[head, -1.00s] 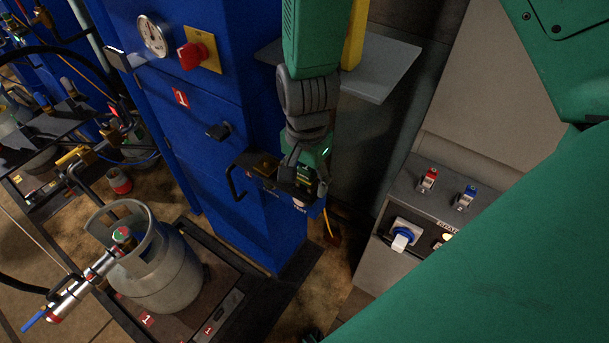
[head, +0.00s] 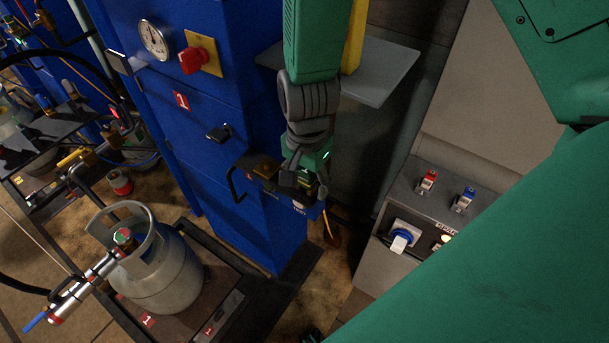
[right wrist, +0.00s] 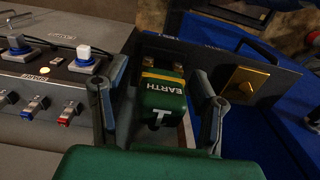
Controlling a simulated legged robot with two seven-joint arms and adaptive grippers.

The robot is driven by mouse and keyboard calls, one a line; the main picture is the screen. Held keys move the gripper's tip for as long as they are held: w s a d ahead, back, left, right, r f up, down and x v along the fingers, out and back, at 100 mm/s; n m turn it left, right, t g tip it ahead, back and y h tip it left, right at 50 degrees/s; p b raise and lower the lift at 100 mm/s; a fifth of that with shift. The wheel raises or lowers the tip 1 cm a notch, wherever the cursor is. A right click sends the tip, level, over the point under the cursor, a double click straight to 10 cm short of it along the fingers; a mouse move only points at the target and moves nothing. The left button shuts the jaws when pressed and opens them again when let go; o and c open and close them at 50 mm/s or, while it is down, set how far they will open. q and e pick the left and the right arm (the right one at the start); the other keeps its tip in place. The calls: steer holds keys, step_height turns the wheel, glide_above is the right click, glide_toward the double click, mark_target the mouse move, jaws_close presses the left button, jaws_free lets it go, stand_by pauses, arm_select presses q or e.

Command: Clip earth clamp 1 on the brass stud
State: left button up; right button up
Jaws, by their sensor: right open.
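Earth clamp 1 is a green block marked EARTH and 1 with a yellow band (right wrist: 160,95). In the right wrist view it lies between my two fingers, with brass-coloured jaw ends at its far side. My right gripper (right wrist: 160,108) is open, one finger on each side of the clamp, with gaps visible. A brass plate with a small post (right wrist: 245,82) stands on the dark panel to the right of the clamp; it also shows in the head view (head: 265,168). In the head view my right gripper (head: 306,180) hangs over the blue cabinet's small shelf and largely hides the clamp. My left gripper is not in view.
The blue cabinet (head: 200,130) has a gauge, a red knob and a black handle. A grey shelf (head: 380,75) juts out beside my arm. A grey switch box (head: 440,205) stands to the right. A gas cylinder (head: 155,265) stands at lower left.

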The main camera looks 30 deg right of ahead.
steer(key=shift+p, duration=0.35)
stand_by(0.4)
jaws_close()
steer(key=shift+r, duration=0.1)
steer(key=shift+r+p, duration=2.9)
steer(key=shift+p, duration=0.1)
